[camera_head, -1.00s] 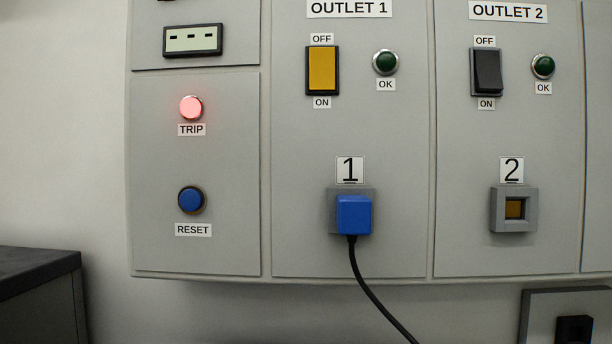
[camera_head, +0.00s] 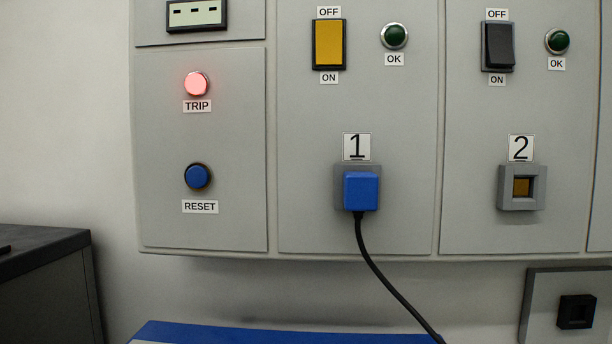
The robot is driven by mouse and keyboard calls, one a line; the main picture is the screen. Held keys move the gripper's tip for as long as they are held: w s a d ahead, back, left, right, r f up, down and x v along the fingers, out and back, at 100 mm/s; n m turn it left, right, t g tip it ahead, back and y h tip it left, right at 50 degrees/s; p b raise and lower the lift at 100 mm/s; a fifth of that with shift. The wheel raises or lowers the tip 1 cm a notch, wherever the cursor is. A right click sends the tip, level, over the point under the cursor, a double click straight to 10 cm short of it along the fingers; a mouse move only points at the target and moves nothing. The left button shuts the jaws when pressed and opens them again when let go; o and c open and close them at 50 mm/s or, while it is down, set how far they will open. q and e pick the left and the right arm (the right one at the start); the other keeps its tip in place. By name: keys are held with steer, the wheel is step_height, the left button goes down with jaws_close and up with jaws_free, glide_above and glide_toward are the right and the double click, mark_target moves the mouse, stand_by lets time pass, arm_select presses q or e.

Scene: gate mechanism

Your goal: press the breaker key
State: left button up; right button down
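The grey wall panel (camera_head: 160,228) carries a round blue RESET button (camera_head: 197,176) at its lower left. Above it a round TRIP light (camera_head: 196,83) glows pink-red. No key is labelled "breaker" in view. The outlet 1 rocker switch (camera_head: 328,44) is yellow, between OFF and ON labels. The outlet 2 rocker switch (camera_head: 498,46) is black. A blue plug (camera_head: 361,191) sits in outlet 1, with a black cable (camera_head: 380,274) hanging from it. Neither of my grippers is in view.
Outlet 2 (camera_head: 522,187) is an empty grey socket. Both OK lights (camera_head: 394,35) are dark green. A small display (camera_head: 196,13) shows dashes. A dark cabinet (camera_head: 45,270) stands at the left. A blue-edged surface (camera_head: 270,334) lies below the panel. A black socket (camera_head: 576,312) is at lower right.

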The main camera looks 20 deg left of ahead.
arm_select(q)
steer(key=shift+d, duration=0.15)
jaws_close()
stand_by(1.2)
